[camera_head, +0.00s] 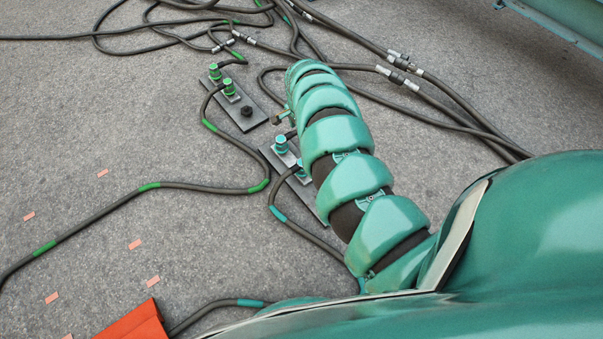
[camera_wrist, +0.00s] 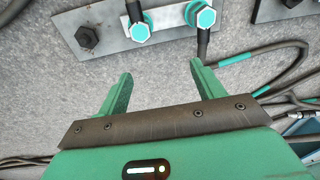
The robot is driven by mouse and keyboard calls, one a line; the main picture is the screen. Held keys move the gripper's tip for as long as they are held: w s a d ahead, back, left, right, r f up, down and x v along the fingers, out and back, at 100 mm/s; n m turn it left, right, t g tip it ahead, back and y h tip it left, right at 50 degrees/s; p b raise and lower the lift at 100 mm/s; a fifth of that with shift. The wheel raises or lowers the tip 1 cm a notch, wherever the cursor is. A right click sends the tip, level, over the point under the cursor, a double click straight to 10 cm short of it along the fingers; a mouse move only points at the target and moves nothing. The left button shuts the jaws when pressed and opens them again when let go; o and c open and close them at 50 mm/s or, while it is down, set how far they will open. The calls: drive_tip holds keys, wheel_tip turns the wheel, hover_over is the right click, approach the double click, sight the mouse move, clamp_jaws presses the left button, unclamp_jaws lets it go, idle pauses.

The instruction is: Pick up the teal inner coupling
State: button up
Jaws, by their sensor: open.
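Two teal-topped couplings stand on a metal plate (camera_head: 318,209). In the wrist view one coupling (camera_wrist: 140,32) is nearer the plate's dark bolt, and the other coupling (camera_wrist: 203,16) is to its right. In the head view they are the farther coupling (camera_head: 281,143) and the nearer coupling (camera_head: 300,167). I cannot tell for sure which is the inner one. My gripper (camera_wrist: 161,82) is open, with nothing between its green fingers. In the wrist picture its fingertips are below both couplings, apart from them. My arm hides part of the plate in the head view.
A second plate (camera_head: 245,123) holds two green-topped couplings (camera_head: 229,88) and a dark bolt (camera_head: 247,111). Dark cables with green bands (camera_head: 149,187) or teal bands (camera_head: 277,213) lie on the asphalt. An orange object (camera_head: 135,324) is at the bottom. Asphalt at left is mostly clear.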

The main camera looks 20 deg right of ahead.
drive_tip(key=s+a+g, duration=0.1)
drive_tip(key=s, duration=0.1)
drive_tip(key=b, duration=0.7)
approach(301, 163)
drive_tip(key=shift+m+y, duration=0.3)
drive_tip(key=f, duration=0.6)
drive_tip(key=shift+w+f, duration=0.2)
drive_tip(key=shift+w, duration=0.05)
drive_tip(key=f+b, duration=0.4)
drive_tip(key=f, duration=0.1)
drive_tip(key=shift+d+b, duration=0.35)
drive_tip(key=shift+r, duration=0.1)
drive_tip(key=shift+c, duration=0.5)
drive_tip(key=c, duration=1.1)
